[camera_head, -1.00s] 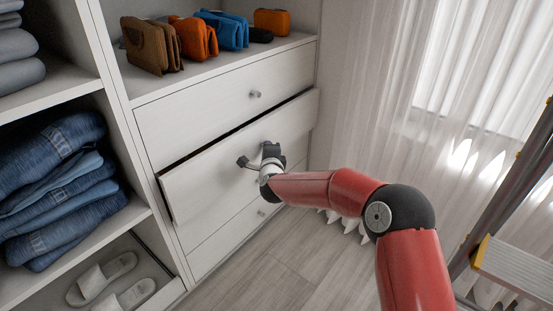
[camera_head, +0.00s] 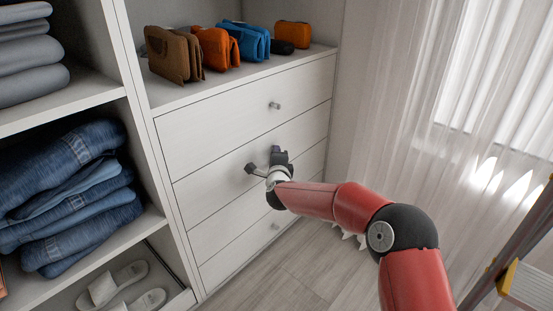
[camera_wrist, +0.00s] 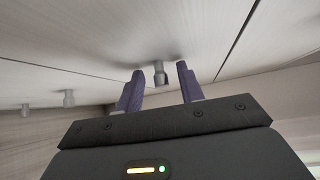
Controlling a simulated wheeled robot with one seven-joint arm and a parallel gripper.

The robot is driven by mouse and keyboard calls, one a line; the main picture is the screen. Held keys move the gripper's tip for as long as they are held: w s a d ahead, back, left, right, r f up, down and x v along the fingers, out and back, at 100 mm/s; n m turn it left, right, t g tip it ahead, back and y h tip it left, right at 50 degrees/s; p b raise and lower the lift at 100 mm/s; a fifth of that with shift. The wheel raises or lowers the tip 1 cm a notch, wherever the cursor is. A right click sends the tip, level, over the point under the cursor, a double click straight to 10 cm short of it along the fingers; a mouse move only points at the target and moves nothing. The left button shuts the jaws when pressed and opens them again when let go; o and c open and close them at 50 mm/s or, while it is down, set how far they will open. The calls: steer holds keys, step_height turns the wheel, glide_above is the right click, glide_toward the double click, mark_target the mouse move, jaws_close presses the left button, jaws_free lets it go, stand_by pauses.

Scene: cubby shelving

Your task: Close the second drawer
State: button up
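The second drawer (camera_head: 215,178) is a white front below the top drawer in the head view. It looks flush with the drawers above and below, with only a thin seam around it. My gripper (camera_head: 279,152) is at the middle of this front, and my forearm comes in from the right. In the wrist view my gripper (camera_wrist: 159,85) has its two purple fingers apart, with a grey knob (camera_wrist: 160,73) between them, near the tips. A clear gap shows between the knob and each finger. In the head view this knob is hidden behind my gripper.
The top drawer (camera_head: 225,112) is shut, with bags (camera_head: 215,48) on the shelf above. Lower drawers (camera_head: 225,222) are shut. Folded jeans (camera_head: 75,200) and slippers (camera_head: 115,285) lie at left. A ladder (camera_head: 525,285) stands at right. The floor in front (camera_head: 295,275) is clear.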

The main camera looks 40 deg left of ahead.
steer(key=shift+d, duration=0.15)
steer(key=v, duration=0.7)
steer(key=shift+s+d, duration=0.15)
steer(key=shift+s, duration=0.1)
stand_by(0.3)
